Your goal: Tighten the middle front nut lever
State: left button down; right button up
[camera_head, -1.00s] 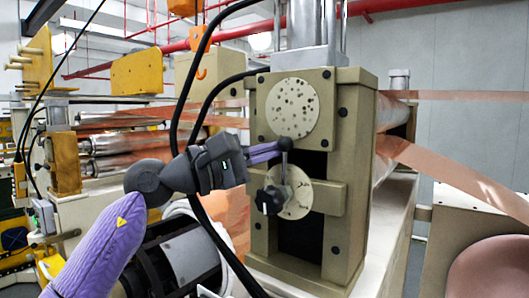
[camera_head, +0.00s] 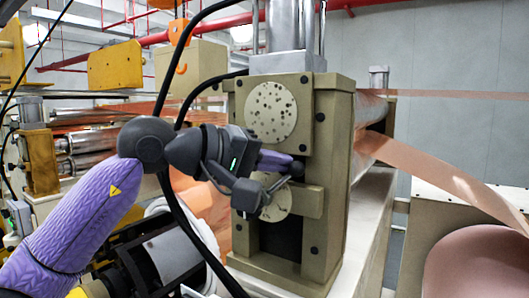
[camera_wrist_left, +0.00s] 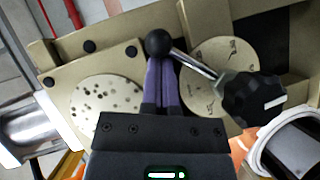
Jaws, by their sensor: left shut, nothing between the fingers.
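The nut lever is on the front of the beige machine block, at its lower round plate (camera_head: 276,207). It has a black faceted knob (camera_wrist_left: 252,98), a thin metal rod (camera_wrist_left: 195,64) and a black ball end (camera_wrist_left: 158,43). In the head view the ball (camera_head: 297,168) sits up and right of the plate, and the rod is partly hidden by my wrist. My left gripper (camera_head: 290,163) is shut and empty, its purple fingers right by the ball. In the left wrist view the fingertips (camera_wrist_left: 161,62) meet the ball's edge; contact is hard to judge. My right gripper is not in view.
A speckled round plate (camera_head: 271,112) is above the lever on the beige block (camera_head: 327,150). Black cables (camera_head: 180,65) hang close by my left arm. Copper foil (camera_head: 440,170) runs out to the right toward a large roll (camera_head: 480,265).

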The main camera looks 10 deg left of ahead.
pick_arm(q)
jog(key=shift+s+d+f+m+y+b, duration=0.2)
jog(key=shift+d+f+m+y, duration=0.25)
jog(key=shift+d+m, duration=0.1)
jog(key=shift+s+d+f+m+y+b, duration=0.2)
jog(key=shift+d+f+m+y, duration=0.15)
jog(key=shift+d+m+y, duration=0.15)
jog(key=shift+s+a, duration=0.2)
jog(key=shift+a, duration=0.05)
jog(key=b+v, duration=0.3)
jog(key=v, duration=0.6)
jog(key=shift+a, duration=0.15)
jog(key=shift+r, duration=0.1)
